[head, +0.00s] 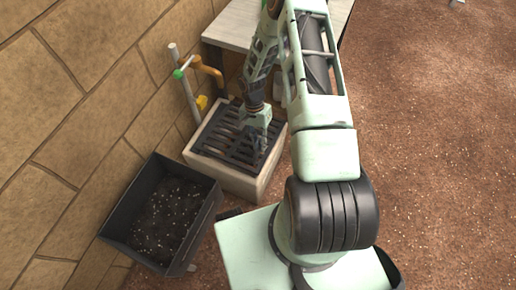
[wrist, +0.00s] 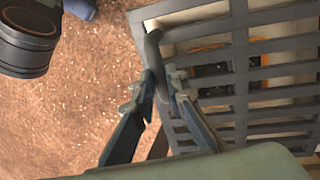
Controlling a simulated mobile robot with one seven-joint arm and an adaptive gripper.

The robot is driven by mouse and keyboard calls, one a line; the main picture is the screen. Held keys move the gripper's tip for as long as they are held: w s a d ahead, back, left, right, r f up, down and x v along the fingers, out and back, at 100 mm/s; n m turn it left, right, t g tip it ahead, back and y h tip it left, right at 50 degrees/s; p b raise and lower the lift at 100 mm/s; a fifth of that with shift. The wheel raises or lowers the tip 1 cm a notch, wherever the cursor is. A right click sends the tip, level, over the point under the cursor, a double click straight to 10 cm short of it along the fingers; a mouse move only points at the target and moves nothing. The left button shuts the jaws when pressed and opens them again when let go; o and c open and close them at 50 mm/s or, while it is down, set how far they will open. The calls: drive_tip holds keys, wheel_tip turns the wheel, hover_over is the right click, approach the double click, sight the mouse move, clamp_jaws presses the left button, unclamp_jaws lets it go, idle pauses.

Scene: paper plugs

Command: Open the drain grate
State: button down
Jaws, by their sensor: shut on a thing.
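The drain grate (head: 225,138) is a dark slatted panel over the top of a pale square basin (head: 222,178) beside the wall. It looks about flat there; I cannot tell whether it is slightly raised. In the wrist view the grate's bars (wrist: 240,60) fill the right side, and a dark curved handle (wrist: 153,48) stands at its left edge. My gripper (wrist: 160,88) is shut on this handle, one finger on each side. In the head view my gripper (head: 262,150) is at the grate's right side and hides part of it.
A dark trough (head: 165,220) with speckled dark contents stands left of the basin along the stone wall (head: 85,90). A pipe with an orange tap (head: 207,72) rises behind the basin. A pale bench (head: 232,25) stands farther back. Brown ground (head: 430,130) on the right is open.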

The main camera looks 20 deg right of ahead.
drive_tip(key=w+d+r+g+y+b, duration=0.2)
drive_tip(key=w+d+r+g, duration=0.1)
drive_tip(key=r, duration=0.3)
drive_tip(key=shift+w+d+r+y+b, duration=0.3)
drive_tip(key=shift+w+r, duration=0.1)
drive_tip(key=shift+w, duration=0.15)
drive_tip(key=c, duration=1.9)
unclamp_jaws()
drive_tip(key=shift+c, duration=0.2)
drive_tip(key=v, duration=1.2)
drive_tip(key=shift+s, duration=0.1)
